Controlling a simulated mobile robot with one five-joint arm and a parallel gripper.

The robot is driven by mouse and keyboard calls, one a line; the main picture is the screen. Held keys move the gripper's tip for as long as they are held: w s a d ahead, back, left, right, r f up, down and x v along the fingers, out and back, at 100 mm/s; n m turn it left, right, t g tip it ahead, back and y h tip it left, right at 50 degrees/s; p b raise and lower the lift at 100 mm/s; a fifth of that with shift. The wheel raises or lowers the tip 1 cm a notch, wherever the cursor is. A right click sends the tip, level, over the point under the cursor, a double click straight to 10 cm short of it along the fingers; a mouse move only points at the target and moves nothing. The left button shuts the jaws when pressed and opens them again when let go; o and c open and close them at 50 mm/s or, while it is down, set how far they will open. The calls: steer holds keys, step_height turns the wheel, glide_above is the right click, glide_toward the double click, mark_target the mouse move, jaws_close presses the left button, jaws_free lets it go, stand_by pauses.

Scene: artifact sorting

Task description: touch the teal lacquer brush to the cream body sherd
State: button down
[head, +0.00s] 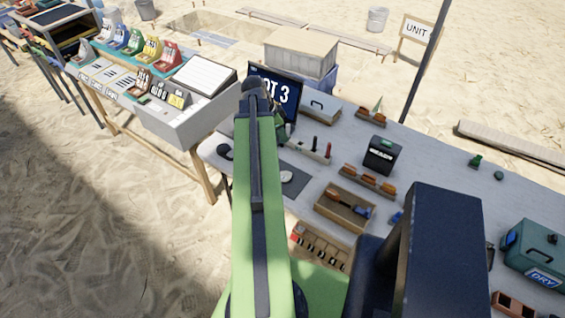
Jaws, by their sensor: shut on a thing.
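A small pale sherd (287,176), which looks like the cream body sherd, lies on a dark grey mat (298,191) on the long table, just right of my green arm. A pale rack (308,151) with upright red and dark handles stands behind it. I cannot make out a teal lacquer brush. My arm reaches forward over the table's left part, and its raised joint covers part of the screen. My gripper is hidden behind the arm, so its hold and its distance from the sherd do not show.
A screen (287,92) stands behind the rack. To the right are a wooden tray (343,212) with tools, a dark box (382,155) and a teal DRY case (537,257). A sorting bench (190,122) stands left.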

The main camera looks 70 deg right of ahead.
step_height(320, 180, down, 12)
steer(key=m+b, duration=0.2)
steer(key=b, duration=0.7)
steer(key=shift+s+m+g+y, duration=0.2)
steer(key=shift+m+g+y, duration=0.1)
steer(key=shift+y, duration=0.1)
steer(key=shift+d, duration=0.1)
step_height(320, 180, down, 6)
steer(key=b, duration=0.5)
steer(key=shift+r+b, duration=0.15)
steer(key=shift+b, duration=0.25)
steer(key=shift+f+b, duration=0.65)
stand_by(0.5)
step_height(320, 180, up, 8)
steer(key=p, duration=0.8)
stand_by(0.5)
